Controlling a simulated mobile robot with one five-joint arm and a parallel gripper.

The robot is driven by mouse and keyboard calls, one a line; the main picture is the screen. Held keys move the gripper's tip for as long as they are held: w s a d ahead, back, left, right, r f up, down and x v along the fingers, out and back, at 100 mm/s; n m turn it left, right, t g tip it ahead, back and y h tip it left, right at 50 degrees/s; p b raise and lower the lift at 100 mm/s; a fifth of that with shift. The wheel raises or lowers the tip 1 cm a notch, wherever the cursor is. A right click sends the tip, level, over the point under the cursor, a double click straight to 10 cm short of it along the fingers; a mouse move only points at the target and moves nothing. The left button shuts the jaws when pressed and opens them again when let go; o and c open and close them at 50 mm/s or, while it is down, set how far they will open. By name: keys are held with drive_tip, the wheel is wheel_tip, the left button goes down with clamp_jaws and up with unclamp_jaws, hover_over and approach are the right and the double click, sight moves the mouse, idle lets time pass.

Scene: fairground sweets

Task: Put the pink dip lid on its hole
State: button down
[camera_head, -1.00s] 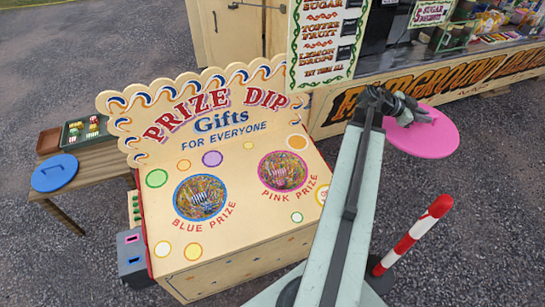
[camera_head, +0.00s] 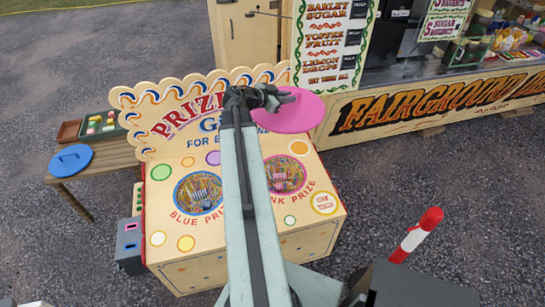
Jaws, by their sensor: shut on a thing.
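The pink lid (camera_head: 290,114) is a flat round disc with a dark handle on top. My gripper (camera_head: 272,97) is shut on it and holds it up in front of the Prize Dip sign. The pink prize hole (camera_head: 287,172) is a round opening with a pink rim in the sloped top of the cream Prize Dip box (camera_head: 233,255). It lies below the lid in the picture, partly hidden by my arm. The hole is uncovered, with colourful filling inside. The blue prize hole (camera_head: 198,193) is uncovered too, left of my arm.
A blue lid (camera_head: 71,160) lies on a wooden table (camera_head: 108,159) at the left, near a tray of small goods (camera_head: 101,125). A red and white post (camera_head: 415,236) stands at the right. A sweet stall (camera_head: 440,104) is behind.

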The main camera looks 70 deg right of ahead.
drive_tip(key=shift+s+d+f, duration=0.2)
drive_tip(key=shift+s+d, duration=0.05)
drive_tip(key=shift+d, duration=0.15)
drive_tip(key=shift+s, duration=0.1)
drive_tip(key=w+d+f+n+t+b, duration=0.1)
drive_tip(key=d+f+t+b, duration=0.1)
drive_tip(key=f+b, duration=1.3)
drive_tip(key=w+d+f+n+t+h+b, duration=0.1)
drive_tip(key=d+f+b, duration=0.4)
drive_tip(key=f+b, duration=1)
drive_tip(key=w+d+f+n+t+h+b, duration=0.1)
drive_tip(key=w+d+f+n+t+b, duration=0.2)
drive_tip(key=f+b, duration=1.1)
drive_tip(key=shift+w+d+f+b, duration=0.2)
drive_tip(key=shift+d+f+b, duration=0.25)
drive_tip(key=shift+b, duration=0.65)
wheel_tip(320, 180, down, 8)
drive_tip(key=b, duration=0.8)
drive_tip(key=shift+w+d+f, duration=0.15)
drive_tip(key=shift+d, duration=0.15)
drive_tip(key=shift+a, duration=0.25)
drive_tip(key=shift+f+b, duration=0.6)
drive_tip(key=shift+b, duration=0.2)
